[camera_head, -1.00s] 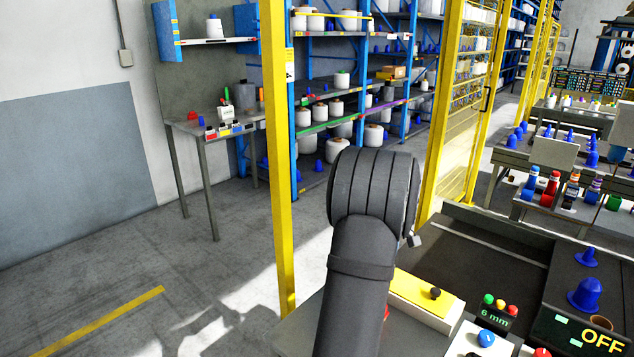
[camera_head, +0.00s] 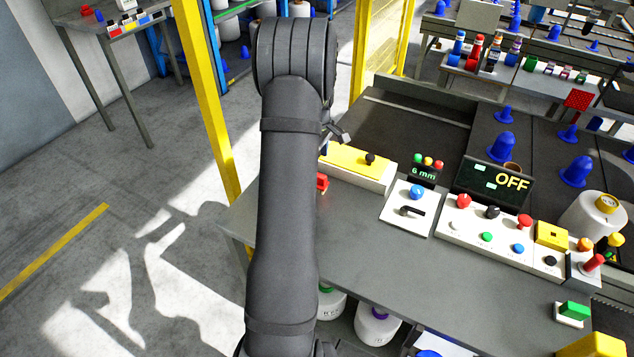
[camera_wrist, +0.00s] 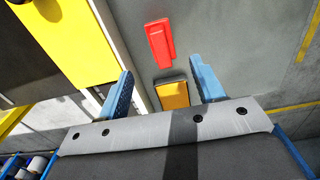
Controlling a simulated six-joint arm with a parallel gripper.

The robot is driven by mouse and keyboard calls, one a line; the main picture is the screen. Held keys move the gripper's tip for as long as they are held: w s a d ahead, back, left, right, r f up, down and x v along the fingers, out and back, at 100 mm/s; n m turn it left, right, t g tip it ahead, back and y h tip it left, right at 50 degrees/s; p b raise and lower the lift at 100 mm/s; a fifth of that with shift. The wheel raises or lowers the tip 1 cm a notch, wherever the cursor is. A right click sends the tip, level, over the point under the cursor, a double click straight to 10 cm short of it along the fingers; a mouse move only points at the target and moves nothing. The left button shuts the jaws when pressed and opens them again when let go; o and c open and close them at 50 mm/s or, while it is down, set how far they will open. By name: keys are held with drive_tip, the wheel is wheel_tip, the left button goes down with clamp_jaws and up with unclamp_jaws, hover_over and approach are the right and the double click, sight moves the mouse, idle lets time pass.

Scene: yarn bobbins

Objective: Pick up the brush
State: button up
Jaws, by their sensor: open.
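In the wrist view, a red piece (camera_wrist: 160,42) with a raised, narrower part lies on the grey table top, just beyond my fingertips. A yellow-orange block (camera_wrist: 173,95) with a dark far edge shows between my fingers, nearer the palm. I cannot tell for sure which of the two is the brush. The red piece also shows in the head view (camera_head: 321,182), beside my arm and partly hidden by it. My gripper (camera_wrist: 161,68) is open, its two blue fingers apart with nothing held. In the head view, my arm hides most of it.
A yellow-topped box (camera_head: 350,165) with a black knob stands close to the red piece. A white switch box (camera_head: 410,213) and a button panel (camera_head: 487,228) stand to the right. The front table top (camera_head: 370,265) is clear. A yellow post (camera_head: 208,110) rises at left.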

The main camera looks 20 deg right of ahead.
wheel_tip(320, 180, down, 10)
drive_tip(key=shift+a, duration=0.15)
drive_tip(key=c, duration=1.1)
drive_tip(key=shift+r, duration=0.1)
wheel_tip(320, 180, up, 4)
drive_tip(key=shift+f, duration=0.1)
drive_tip(key=s+d+r, duration=0.7)
drive_tip(key=s, duration=0.2)
drive_tip(key=shift+s, duration=0.1)
drive_tip(key=shift+o, duration=0.7)
